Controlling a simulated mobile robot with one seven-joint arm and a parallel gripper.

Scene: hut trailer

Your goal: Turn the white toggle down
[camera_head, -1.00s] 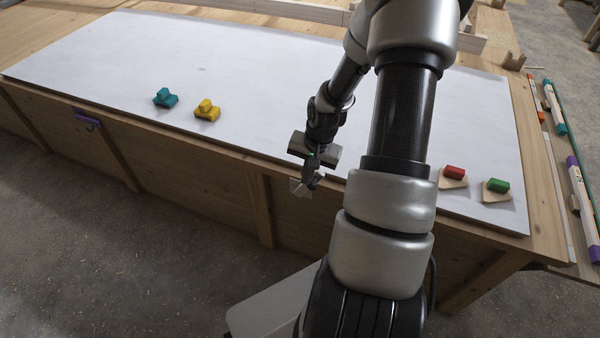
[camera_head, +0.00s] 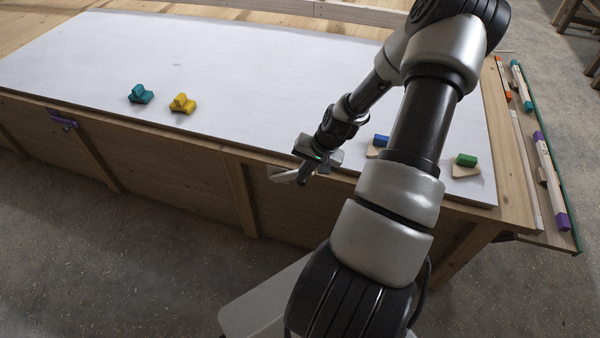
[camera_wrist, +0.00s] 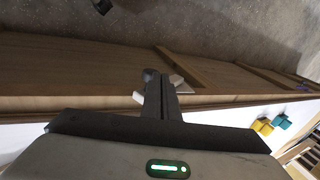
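The white toggle (camera_head: 284,173) is on the bench's wooden front face, just below the top edge. My gripper (camera_head: 303,176) points down right beside it and hides part of it in the head view. In the wrist view, white parts of the toggle (camera_wrist: 180,86) show on both sides of my gripper's dark fingers (camera_wrist: 160,82). The fingers lie close together and look shut. I see nothing clearly held between them, and I cannot tell whether they touch the toggle. Its exact tilt is partly hidden.
A purple toggle (camera_head: 62,119) is farther left on the same front face. Teal (camera_head: 141,94), yellow (camera_head: 183,104), blue (camera_head: 381,140) and green (camera_head: 466,160) pieces sit on the white bench top (camera_head: 240,70). The floor in front is clear.

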